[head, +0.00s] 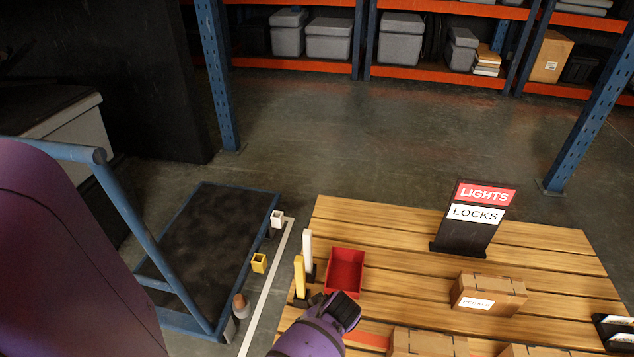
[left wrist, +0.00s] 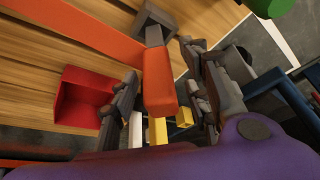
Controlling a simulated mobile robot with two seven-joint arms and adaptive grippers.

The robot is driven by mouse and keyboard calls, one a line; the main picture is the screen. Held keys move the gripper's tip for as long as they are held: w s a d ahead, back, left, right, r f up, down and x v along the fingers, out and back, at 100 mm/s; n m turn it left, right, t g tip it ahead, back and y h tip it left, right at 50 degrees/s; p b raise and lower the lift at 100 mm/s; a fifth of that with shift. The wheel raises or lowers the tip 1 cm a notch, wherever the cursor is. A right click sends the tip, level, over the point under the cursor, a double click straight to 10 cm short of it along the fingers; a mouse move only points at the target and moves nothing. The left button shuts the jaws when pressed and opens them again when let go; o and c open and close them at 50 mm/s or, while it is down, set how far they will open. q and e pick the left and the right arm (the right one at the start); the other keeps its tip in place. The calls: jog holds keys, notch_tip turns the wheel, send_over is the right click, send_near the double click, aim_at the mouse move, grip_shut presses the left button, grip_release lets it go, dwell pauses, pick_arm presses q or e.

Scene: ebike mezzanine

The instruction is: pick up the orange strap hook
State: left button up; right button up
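The orange strap hook (left wrist: 158,82) shows in the left wrist view as an orange block on a grey stem, near a wide orange strap (left wrist: 85,33). My left gripper (left wrist: 160,68) is open, with one dark finger on each side of the orange block. Gaps show between the block and both fingers. In the head view my left wrist covers this spot at the bottom centre, and only a piece of the orange strap (head: 368,338) shows beside it. The hook itself is hidden there. My right gripper is not in view.
A red bin (head: 345,272) stands on the slatted table, with white (head: 307,247) and yellow (head: 299,274) posts beside it. A cardboard box (head: 489,293) and a lights/locks sign (head: 472,216) are to the right. A blue-framed cart (head: 215,240) stands left of the table.

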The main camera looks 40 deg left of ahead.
pick_arm(q)
grip_shut()
jog(key=shift+r, duration=0.1)
